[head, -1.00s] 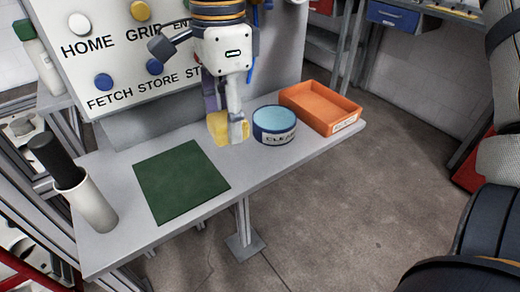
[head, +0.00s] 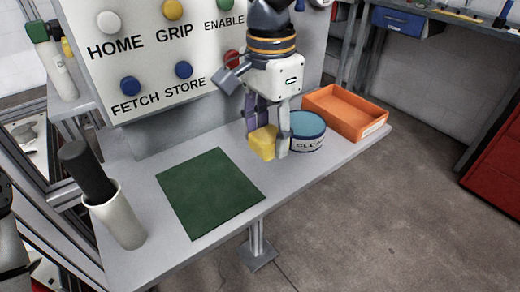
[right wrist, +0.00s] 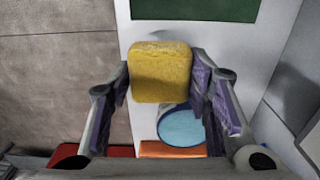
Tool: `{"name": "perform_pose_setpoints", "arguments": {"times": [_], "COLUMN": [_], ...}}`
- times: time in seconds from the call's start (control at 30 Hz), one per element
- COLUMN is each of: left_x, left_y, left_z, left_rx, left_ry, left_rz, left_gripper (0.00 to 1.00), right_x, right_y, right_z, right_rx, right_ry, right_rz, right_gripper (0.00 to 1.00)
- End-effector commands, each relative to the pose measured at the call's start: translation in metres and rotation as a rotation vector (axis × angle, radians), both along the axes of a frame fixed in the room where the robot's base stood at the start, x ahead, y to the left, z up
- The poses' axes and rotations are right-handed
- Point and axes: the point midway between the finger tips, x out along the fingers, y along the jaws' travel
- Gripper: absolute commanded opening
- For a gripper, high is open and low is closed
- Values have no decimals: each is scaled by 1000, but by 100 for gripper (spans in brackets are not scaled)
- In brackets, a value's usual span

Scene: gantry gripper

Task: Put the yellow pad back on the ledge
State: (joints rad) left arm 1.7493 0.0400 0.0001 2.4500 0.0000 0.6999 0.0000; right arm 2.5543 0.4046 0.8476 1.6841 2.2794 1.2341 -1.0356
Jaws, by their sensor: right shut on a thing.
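The yellow pad (head: 262,143) is a small block between the fingers of my right gripper (head: 268,138). The right wrist view also shows the pad (right wrist: 160,72), with the gripper (right wrist: 160,78) closed on its two sides. The pad is low over the grey ledge (head: 170,250), between the green mat and the blue tub. I cannot tell whether its underside touches the ledge. My left gripper is not in view.
On the ledge are a green mat (head: 210,192), a blue-topped tub (head: 307,131) close right of the pad, an orange tray (head: 346,113) and a white cup with a dark cylinder (head: 118,222) at left. A button panel (head: 150,50) stands behind.

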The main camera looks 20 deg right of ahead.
Motion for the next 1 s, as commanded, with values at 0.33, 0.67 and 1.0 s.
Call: {"name": "perform_pose_setpoints", "arguments": {"times": [0.33, 0.67, 1.0], "left_x": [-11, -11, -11], "left_y": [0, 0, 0], "left_z": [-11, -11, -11], "left_rx": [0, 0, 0], "left_ry": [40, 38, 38], "left_rz": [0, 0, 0], "left_gripper": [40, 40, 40], "right_x": [33, 33, 33], "right_y": [3, 3, 3], "right_z": [-54, -67, -70], "right_rx": [-1, 2, 1], "right_ry": [1, -8, -7], "right_rz": [1, 0, 0], "right_gripper": [19, 19, 65]}}
